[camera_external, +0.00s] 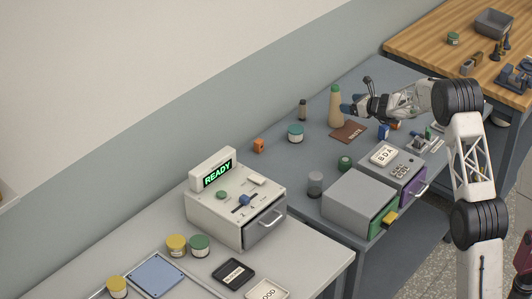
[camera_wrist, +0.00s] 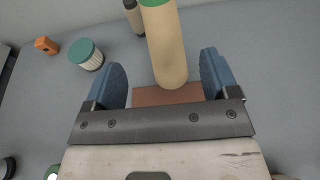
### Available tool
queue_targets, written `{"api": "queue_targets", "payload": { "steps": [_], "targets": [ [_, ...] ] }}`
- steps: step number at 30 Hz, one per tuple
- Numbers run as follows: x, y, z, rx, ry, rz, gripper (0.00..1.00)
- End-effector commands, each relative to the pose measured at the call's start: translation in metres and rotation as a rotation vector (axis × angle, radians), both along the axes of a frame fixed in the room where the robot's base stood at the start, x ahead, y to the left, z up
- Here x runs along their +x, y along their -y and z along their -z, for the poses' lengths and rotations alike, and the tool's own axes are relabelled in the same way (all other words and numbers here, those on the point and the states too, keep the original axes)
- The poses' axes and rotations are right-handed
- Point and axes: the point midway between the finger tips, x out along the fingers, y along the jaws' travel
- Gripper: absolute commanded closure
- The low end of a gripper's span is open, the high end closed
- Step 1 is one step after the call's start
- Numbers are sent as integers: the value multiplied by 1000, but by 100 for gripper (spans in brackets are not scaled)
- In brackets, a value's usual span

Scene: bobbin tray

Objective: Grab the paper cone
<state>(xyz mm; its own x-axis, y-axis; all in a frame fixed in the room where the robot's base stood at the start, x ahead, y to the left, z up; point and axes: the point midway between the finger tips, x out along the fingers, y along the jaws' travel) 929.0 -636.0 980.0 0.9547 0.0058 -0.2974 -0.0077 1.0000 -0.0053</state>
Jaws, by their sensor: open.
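The paper cone (camera_external: 336,108) is tan with a green top and stands upright on the grey table. In the wrist view the cone (camera_wrist: 167,50) is ahead of my gripper, between the lines of the two blue fingers. My gripper (camera_wrist: 165,80) is open with nothing held. In the external view my gripper (camera_external: 348,108) is just right of the cone, at about its mid height. I cannot tell whether a finger touches it. The cone's base is partly hidden in neither view.
A brown mat (camera_external: 348,132) lies beside the cone's base. A dark bottle (camera_external: 302,109) stands behind it. A teal-lidded jar (camera_external: 296,134) and an orange block (camera_external: 259,145) are to the left. A grey drawer box (camera_external: 358,200) stands toward the front.

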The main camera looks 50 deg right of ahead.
Motion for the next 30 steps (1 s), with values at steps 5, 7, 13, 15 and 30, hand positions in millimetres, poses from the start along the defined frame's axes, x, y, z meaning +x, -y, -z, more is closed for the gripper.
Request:
{"api": "queue_targets", "payload": {
  "steps": [5, 7, 13, 15, 30],
  "targets": [
    [0, 4, 2, 7, 2, 8, 19],
    [0, 4, 2, 6, 2, 8, 19],
    [1, 4, 2, 6, 2, 7, 19],
    [3, 4, 3, 6, 2, 7, 19],
    [25, 4, 9, 5, 2, 8, 19]
  ]
}}
